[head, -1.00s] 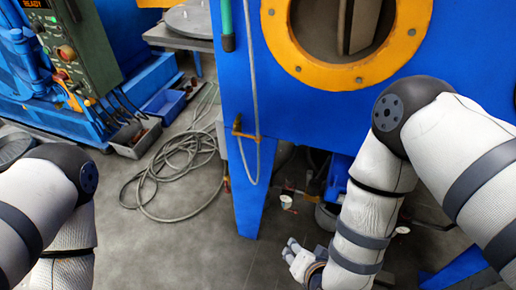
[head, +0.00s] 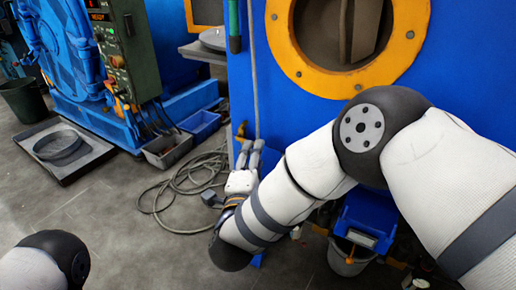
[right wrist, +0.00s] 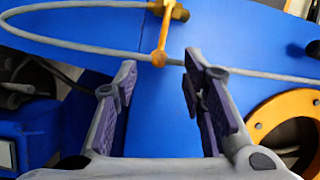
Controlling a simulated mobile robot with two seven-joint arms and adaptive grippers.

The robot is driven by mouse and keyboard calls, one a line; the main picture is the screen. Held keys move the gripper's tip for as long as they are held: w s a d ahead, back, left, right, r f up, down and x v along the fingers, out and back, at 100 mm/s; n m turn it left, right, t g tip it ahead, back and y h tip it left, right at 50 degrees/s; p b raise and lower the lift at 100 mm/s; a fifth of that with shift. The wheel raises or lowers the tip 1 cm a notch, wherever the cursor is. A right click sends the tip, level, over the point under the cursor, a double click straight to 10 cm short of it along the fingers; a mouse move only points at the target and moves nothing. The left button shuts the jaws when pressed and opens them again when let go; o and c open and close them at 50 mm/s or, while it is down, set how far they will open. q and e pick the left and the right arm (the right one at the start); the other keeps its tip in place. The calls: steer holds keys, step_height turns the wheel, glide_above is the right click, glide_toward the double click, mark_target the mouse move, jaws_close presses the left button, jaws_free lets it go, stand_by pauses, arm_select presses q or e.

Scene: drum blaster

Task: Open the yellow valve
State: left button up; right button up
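The yellow valve (head: 241,131) shows as a small yellow piece on the blue machine's edge in the head view, partly hidden by my right gripper (head: 250,150). In the right wrist view, the valve's yellow handle (right wrist: 164,32) and brass body (right wrist: 181,13) are at the top, beside a grey hose. My right gripper (right wrist: 159,68) is open and empty there, its two purple-padded fingers apart. The handle's lower end is just beyond the gap between the fingertips; no contact is visible. My left gripper is out of view; only part of my left arm shows.
The blue machine (head: 460,70) with its round yellow-rimmed opening (head: 287,62) stands ahead. A coiled hose (head: 165,207) lies on the floor. A bucket (head: 348,262) stands under the machine.

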steer(key=x, duration=0.5)
steer(key=shift+w+d+b, duration=0.1)
steer(key=shift+w+b, duration=0.25)
jaws_close()
